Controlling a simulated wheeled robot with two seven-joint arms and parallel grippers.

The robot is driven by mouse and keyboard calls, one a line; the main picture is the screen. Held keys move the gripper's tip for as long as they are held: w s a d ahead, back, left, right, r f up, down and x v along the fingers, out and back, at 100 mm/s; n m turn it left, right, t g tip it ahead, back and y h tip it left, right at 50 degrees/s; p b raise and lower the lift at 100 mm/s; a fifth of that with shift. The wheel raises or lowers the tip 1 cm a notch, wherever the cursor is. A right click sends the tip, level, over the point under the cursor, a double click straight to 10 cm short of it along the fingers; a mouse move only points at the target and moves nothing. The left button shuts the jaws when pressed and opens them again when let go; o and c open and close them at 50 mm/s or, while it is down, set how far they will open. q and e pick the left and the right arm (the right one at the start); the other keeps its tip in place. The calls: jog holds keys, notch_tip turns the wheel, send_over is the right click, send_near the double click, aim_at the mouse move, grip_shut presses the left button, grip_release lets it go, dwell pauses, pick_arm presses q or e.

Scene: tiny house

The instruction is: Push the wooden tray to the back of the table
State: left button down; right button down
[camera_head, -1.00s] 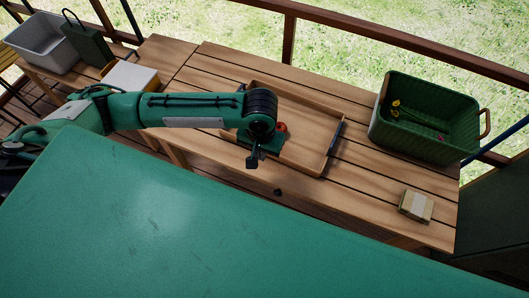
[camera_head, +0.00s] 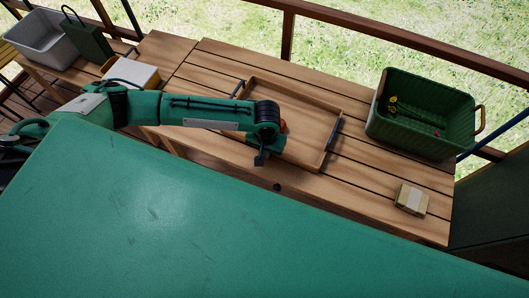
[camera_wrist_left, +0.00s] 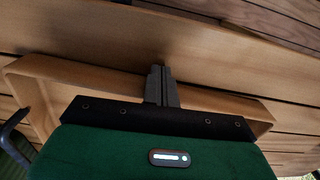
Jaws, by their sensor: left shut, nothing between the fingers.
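The wooden tray (camera_head: 312,122) lies on the wooden table (camera_head: 380,185), a shallow box with low walls and dark handles on its left and right ends. My left gripper (camera_head: 260,159) is at the tray's front side, pointing down, with the wrist over the tray's left front part. In the left wrist view the narrow dark fingers (camera_wrist_left: 160,86) are closed together with nothing held, in front of the tray's wall (camera_wrist_left: 85,75). I cannot tell whether they touch it. A small red thing (camera_head: 283,126) shows partly behind my wrist. My right gripper is out of view.
A green basket (camera_head: 415,125) stands at the table's right back. A small box (camera_head: 411,199) lies at the right front. A white-topped box (camera_head: 130,76) and a grey bin (camera_head: 42,42) are at the left. Bare planks lie behind the tray, before a railing (camera_head: 400,42).

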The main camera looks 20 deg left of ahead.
aim_at(283, 113)
pick_arm(q)
jog(key=shift+w, duration=0.25)
jog(key=w, duration=1.5)
